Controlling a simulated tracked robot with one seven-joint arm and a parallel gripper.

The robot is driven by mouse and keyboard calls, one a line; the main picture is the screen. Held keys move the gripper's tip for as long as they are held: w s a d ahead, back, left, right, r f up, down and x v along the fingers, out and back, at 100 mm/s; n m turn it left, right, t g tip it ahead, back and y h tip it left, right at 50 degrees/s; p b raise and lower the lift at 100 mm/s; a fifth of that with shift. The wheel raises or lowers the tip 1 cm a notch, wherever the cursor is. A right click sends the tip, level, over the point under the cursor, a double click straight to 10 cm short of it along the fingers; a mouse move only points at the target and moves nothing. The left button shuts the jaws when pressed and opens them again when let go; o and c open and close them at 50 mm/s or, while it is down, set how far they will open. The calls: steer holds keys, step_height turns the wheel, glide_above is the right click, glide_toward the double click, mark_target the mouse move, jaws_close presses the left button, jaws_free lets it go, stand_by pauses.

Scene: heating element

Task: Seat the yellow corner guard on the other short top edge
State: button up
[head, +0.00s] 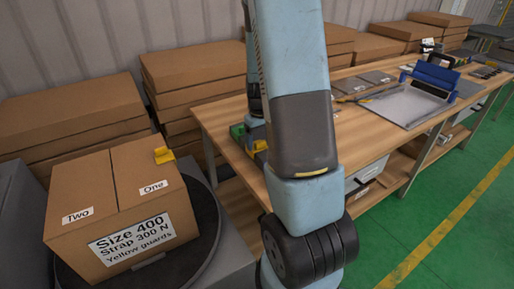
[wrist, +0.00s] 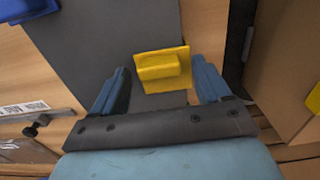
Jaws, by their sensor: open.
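In the head view a cardboard carton (head: 85,195) stands on a dark round turntable (head: 205,225). Its labels read "One", "Two" and "Size 400, Strap 300 N, Yellow guards". A yellow corner guard (head: 164,155) sits on its top edge near "One". In the wrist view another yellow corner guard (wrist: 160,68) lies on a dark grey surface. My gripper (wrist: 158,72) is open, with one blue finger on each side of this guard. The right finger is close to it; I cannot tell whether it touches. In the head view my arm hides most of the gripper.
A wooden workbench (head: 220,115) runs along the wall, with a green item (head: 237,131) near its left end and a blue-and-grey device (head: 432,80) farther along. Stacked flat cartons (head: 75,115) stand behind. The green floor (head: 450,215) at right is clear.

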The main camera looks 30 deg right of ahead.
steer(key=shift+c, duration=0.2)
steer(key=c, duration=1.1)
steer(key=shift+r, duration=0.1)
